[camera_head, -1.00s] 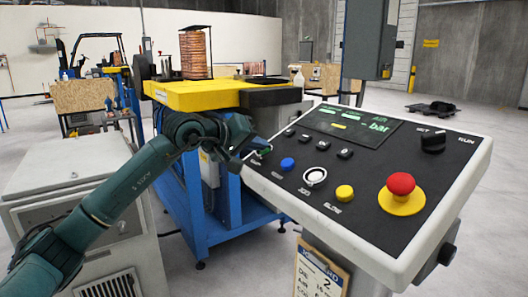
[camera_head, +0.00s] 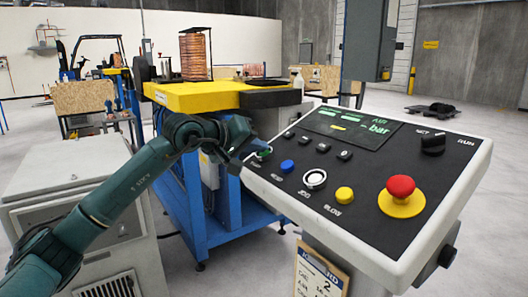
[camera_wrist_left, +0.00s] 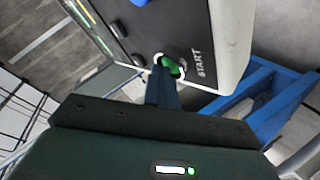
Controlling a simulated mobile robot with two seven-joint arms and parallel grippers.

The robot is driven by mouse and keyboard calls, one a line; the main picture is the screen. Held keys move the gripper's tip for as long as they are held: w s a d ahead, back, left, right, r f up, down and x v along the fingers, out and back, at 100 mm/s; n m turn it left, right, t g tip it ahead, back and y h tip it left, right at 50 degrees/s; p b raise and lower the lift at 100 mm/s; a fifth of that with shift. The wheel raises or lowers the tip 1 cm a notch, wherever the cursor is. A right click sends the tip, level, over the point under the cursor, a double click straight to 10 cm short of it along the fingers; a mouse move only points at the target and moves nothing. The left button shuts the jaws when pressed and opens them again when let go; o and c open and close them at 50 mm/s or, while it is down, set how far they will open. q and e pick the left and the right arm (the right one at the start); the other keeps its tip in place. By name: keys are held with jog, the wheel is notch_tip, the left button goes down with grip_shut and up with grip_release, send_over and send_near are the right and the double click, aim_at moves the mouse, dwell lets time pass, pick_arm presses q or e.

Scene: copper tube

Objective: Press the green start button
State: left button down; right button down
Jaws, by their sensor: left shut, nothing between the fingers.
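The green start button (camera_head: 265,153) is at the left end of the button row on the black control panel (camera_head: 370,160). It is partly hidden by my gripper in the head view. In the left wrist view, the green button (camera_wrist_left: 175,69) shows beside a START label, with part of its pale ring visible. My left gripper (camera_head: 256,150) is shut and empty, with its tips at the button. In the left wrist view, the shut fingers (camera_wrist_left: 160,70) overlap the button's left part. I cannot tell whether they touch it. My right gripper is not in view.
A blue button (camera_head: 288,166), a white-ringed button (camera_head: 315,178), a yellow button (camera_head: 344,194) and a red emergency stop (camera_head: 401,186) follow to the right. A yellow-topped machine (camera_head: 200,94) on a blue frame stands behind my left arm. A grey cabinet (camera_head: 75,180) is at the left.

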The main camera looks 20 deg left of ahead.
pick_arm(q)
jog(key=shift+s+a+r, duration=0.15)
jog(key=shift+s+r, duration=0.05)
jog(key=shift+r, duration=0.25)
jog(key=shift+r, duration=0.1)
jog(key=r+p, duration=0.1)
jog(key=s+r, duration=0.1)
jog(key=r, duration=0.1)
jog(key=a+r+p, duration=0.1)
jog(key=shift+s+r+p, duration=0.25)
jog(key=shift+s+p, duration=0.05)
jog(key=shift+s, duration=0.1)
dwell(0.6)
